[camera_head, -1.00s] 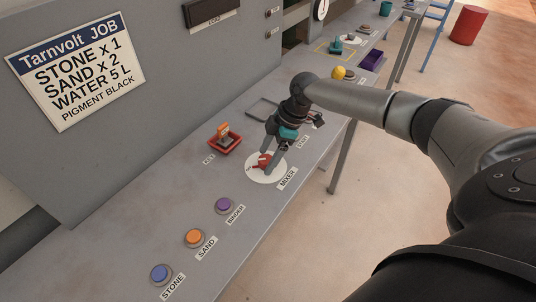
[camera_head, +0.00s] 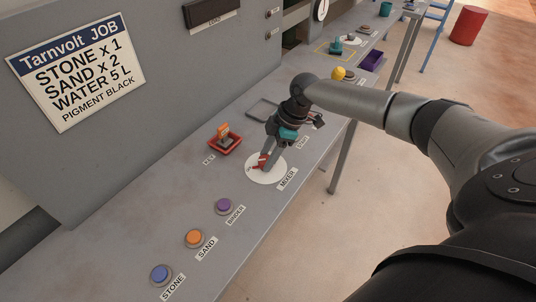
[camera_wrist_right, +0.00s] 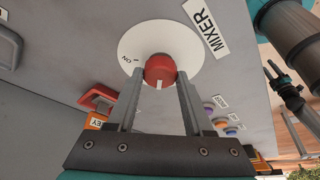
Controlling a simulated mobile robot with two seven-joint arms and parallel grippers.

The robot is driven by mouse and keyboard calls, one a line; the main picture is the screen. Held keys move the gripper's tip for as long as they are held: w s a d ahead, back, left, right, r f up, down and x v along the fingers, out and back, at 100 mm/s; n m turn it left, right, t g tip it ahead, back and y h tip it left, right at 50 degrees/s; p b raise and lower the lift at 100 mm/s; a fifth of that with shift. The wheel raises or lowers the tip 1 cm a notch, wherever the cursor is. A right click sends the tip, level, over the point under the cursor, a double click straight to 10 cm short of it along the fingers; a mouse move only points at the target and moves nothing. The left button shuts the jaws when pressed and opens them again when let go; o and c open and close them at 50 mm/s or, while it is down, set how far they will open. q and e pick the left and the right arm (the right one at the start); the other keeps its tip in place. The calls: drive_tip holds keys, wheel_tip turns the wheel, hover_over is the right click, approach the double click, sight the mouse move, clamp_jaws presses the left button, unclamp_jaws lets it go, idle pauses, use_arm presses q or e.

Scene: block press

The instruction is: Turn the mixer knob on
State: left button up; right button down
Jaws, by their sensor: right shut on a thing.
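The red mixer knob (camera_head: 262,160) sits on a round white dial (camera_head: 270,176) on the grey bench, beside a MIXER label (camera_head: 287,178). My right gripper (camera_head: 264,163) points down at it and is shut on the knob. In the right wrist view, the knob (camera_wrist_right: 160,69) is between the two fingertips, and a white pointer line on it faces the gripper. The dial (camera_wrist_right: 150,38) carries an ON mark (camera_wrist_right: 126,61) to the left of the knob. In the head view the fingers partly hide the knob.
A red tray (camera_head: 224,146) with the key stands left of the dial. Binder (camera_head: 224,205), sand (camera_head: 195,238) and stone (camera_head: 161,274) buttons line the near bench. A job sign (camera_head: 76,68) hangs on the grey wall.

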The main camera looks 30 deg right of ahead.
drive_tip(key=shift+r+m+p, duration=0.15)
drive_tip(key=shift+m+p, duration=0.15)
drive_tip(key=shift+p, duration=0.2)
drive_tip(key=m+t+h+p, duration=0.1)
drive_tip(key=m+p, duration=0.3)
drive_tip(key=p, duration=0.1)
drive_tip(key=m+h+p, duration=0.1)
drive_tip(key=m+p, duration=0.3)
drive_tip(key=p, duration=0.2)
drive_tip(key=m+t+h+p, duration=0.1)
drive_tip(key=m+p, duration=0.2)
drive_tip(key=p, duration=0.2)
drive_tip(key=shift+s+a+r+m+t+h, duration=0.1)
drive_tip(key=shift+s+a+m+t+h, duration=0.2)
drive_tip(key=shift+a+m+h, duration=0.1)
drive_tip(key=m+h+p, duration=0.1)
drive_tip(key=m+p, duration=0.1)
drive_tip(key=shift+w+m, duration=0.1)
drive_tip(key=shift+m, duration=0.2)
drive_tip(key=shift+f+m+h+p, duration=0.2)
drive_tip(key=shift+m+h+p, duration=0.45)
drive_tip(key=shift+m, duration=0.75)
drive_tip(key=shift+c, duration=1.5)
unclamp_jaws()
